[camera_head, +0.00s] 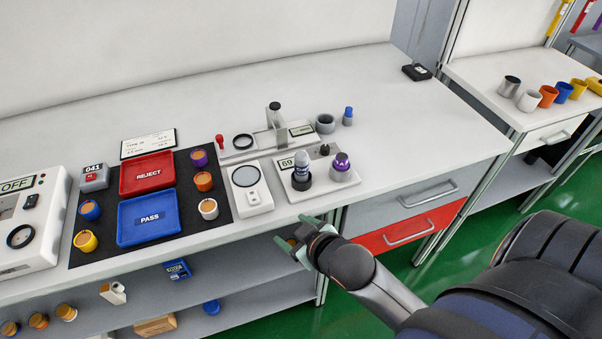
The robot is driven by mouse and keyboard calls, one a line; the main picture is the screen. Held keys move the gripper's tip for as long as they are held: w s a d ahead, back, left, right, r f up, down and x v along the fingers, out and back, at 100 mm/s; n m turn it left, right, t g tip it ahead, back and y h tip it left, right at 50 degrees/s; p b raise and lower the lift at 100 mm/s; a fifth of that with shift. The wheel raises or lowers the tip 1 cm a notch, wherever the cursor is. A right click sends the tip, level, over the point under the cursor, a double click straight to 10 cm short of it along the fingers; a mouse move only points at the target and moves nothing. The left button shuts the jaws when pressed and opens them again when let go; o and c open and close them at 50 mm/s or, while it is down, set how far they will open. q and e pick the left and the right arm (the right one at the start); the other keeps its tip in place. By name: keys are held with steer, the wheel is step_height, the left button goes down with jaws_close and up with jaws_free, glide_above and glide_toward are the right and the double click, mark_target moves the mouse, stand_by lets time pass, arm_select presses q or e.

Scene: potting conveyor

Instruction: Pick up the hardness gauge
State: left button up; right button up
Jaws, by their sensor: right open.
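No label in view marks the hardness gauge, and I cannot tell for sure which item it is. A light tray (318,188) with a display reading 69 holds a grey-blue upright cylinder (301,163) in a dark ring. Beside it stands a purple-topped grey piece (342,163). A small blue-topped piece (348,115) stands farther back. My right gripper (297,238) is open, with greenish fingers, in front of the bench edge and below the tray, apart from these pieces. My left gripper is out of view.
Left of the tray are a white device with a round plate (258,199), a blue PASS tray (125,235), a red REJECT tray (137,185) and several small pots. A press-like stand (274,118) is behind. The bench's right part (430,130) is mostly clear.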

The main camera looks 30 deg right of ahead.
steer(key=w+a+r+n+t+y, duration=0.25)
steer(key=w+r+t, duration=0.2)
steer(key=r, duration=0.45)
steer(key=w+a+r+n+t+y, duration=0.2)
steer(key=w+r+n+t, duration=0.15)
steer(key=w+r, duration=0.4)
steer(key=s+a+r+n+g+y, duration=0.3)
steer(key=a+r+n+g+y, duration=0.25)
steer(key=a+n+y, duration=0.35)
steer(key=s+a+r+n+g+y, duration=0.3)
steer(key=a+r+n+g+y, duration=0.25)
steer(key=n, duration=0.55)
steer(key=n+g+h, duration=0.5)
steer(key=g+h, duration=0.1)
steer(key=h, duration=1.3)
glide_above(301, 165)
step_height(301, 165, down, 9)
steer(key=shift+w+f, duration=0.15)
steer(key=shift+f, duration=0.05)
steer(key=shift+m, duration=0.3)
steer(key=f, duration=0.6)
steer(key=shift+w+d+f, duration=0.15)
steer(key=shift+w+d, duration=0.1)
steer(key=shift+w, duration=0.1)
steer(key=shift+w+d+f+p, duration=0.15)
steer(key=shift+f+p, duration=0.1)
steer(key=shift+f, duration=1.25)
steer(key=shift+w+d+f+p, duration=0.1)
steer(key=shift+w+f+p, duration=0.1)
steer(key=shift+f, duration=1.25)
